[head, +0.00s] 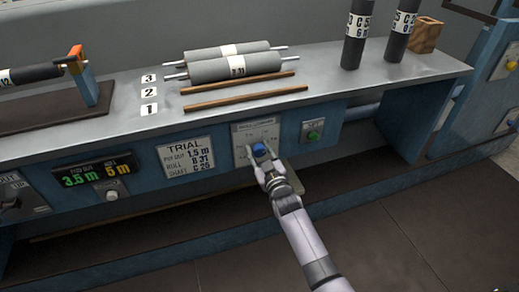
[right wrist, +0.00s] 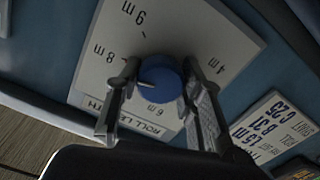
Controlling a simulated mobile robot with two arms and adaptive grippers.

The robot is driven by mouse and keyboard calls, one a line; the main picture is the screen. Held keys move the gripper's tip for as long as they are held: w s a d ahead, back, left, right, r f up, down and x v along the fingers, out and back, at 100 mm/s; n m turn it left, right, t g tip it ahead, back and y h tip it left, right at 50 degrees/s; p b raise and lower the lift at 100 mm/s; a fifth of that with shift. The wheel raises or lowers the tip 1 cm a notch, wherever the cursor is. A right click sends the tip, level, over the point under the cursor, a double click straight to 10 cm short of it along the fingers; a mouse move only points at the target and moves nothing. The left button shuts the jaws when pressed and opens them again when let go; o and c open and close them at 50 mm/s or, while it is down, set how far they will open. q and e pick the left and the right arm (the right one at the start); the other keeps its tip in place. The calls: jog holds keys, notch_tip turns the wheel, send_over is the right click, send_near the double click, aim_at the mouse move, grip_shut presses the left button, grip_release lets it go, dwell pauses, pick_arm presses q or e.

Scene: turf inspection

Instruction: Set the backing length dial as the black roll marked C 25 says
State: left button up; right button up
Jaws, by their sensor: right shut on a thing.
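The dial is a blue knob (head: 259,150) on a pale plate on the bench front. In the right wrist view the blue knob (right wrist: 165,84) sits among the marks 4 m, 6 m, 8 m and 9 m; its white line points left, between 8 m and 6 m. My right gripper (head: 258,153) is shut on the knob, a finger on either side; it also shows in the right wrist view (right wrist: 162,90). Two black rolls stand upright at the back right, the left one (head: 357,40) and the right one (head: 403,30); their white bands are only partly readable. My left gripper is out of view.
A TRIAL card (head: 187,157) lists 1.5 m, B 31 and C 25. Left of it a display (head: 93,175) shows 3.5 m and 5 m. A green button (head: 313,135) is right of the dial. Grey rolls (head: 235,67) and wooden sticks (head: 245,97) lie on the bench.

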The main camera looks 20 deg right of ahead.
jog(key=o, duration=0.8)
jog(key=shift+w+r, duration=0.1)
jog(key=shift+r, duration=0.3)
jog(key=o, duration=0.4)
jog(key=shift+f, duration=0.2)
jog(key=shift+s+f, duration=0.1)
jog(key=shift+s, duration=0.1)
jog(key=s, duration=1.1)
jog(key=shift+s+d, duration=0.15)
jog(key=shift+s, duration=0.25)
